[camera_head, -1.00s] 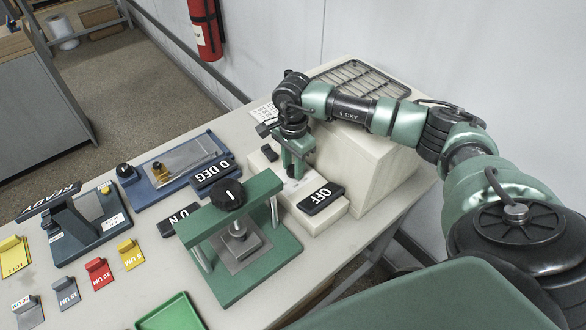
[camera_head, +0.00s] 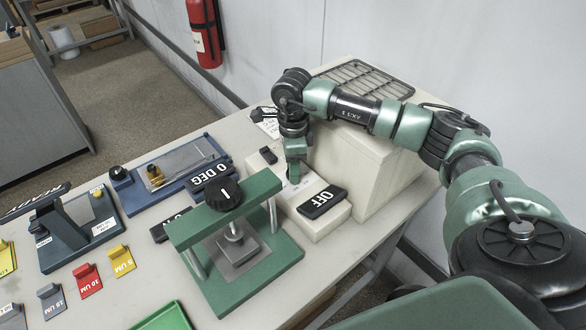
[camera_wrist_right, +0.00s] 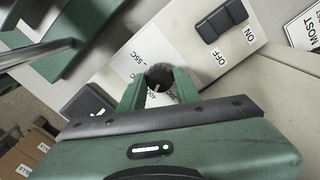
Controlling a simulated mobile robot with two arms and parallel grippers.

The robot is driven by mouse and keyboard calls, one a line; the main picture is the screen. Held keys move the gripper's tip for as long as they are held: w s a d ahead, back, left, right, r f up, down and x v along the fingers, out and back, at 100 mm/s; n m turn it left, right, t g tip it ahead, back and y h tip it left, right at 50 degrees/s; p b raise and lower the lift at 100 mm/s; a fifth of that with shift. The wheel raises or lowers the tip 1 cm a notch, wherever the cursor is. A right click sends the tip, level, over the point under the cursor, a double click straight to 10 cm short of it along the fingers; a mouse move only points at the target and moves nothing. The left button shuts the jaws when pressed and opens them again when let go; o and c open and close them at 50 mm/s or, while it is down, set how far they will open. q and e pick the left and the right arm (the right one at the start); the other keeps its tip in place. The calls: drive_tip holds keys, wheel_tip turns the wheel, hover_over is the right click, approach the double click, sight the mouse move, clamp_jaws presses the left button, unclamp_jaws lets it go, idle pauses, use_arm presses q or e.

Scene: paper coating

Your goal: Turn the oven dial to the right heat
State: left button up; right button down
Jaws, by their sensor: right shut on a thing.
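The oven is a cream box (camera_head: 372,165) with a lower control ledge (camera_head: 312,226) in front, right of centre in the head view. My right gripper (camera_head: 295,172) points down over that ledge. In the right wrist view, the gripper (camera_wrist_right: 158,90) is shut on the round black dial (camera_wrist_right: 158,74), one finger on each side. The dial has a pale pointer mark. It sits on a white scale plate (camera_wrist_right: 140,50) where "55C" is readable; the other marks are partly hidden by the fingers. A black display reading OFF (camera_head: 321,201) lies on the ledge. My left gripper is out of view.
A black rocker switch (camera_wrist_right: 222,20) marked ON and OFF is close to the dial. A green press (camera_head: 250,275) with a black knob (camera_head: 224,194) stands left of the ledge. A blue coating bed (camera_head: 140,195) and a "0 DEG" display (camera_head: 209,179) are farther left.

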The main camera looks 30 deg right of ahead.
drive_tip(key=shift+w+r, duration=0.1)
idle(0.3)
drive_tip(key=c, duration=1)
unclamp_jaws()
wheel_tip(320, 180, up, 8)
drive_tip(key=shift+f+b, duration=0.1)
drive_tip(key=shift+b, duration=0.9)
drive_tip(key=shift+f, duration=0.1)
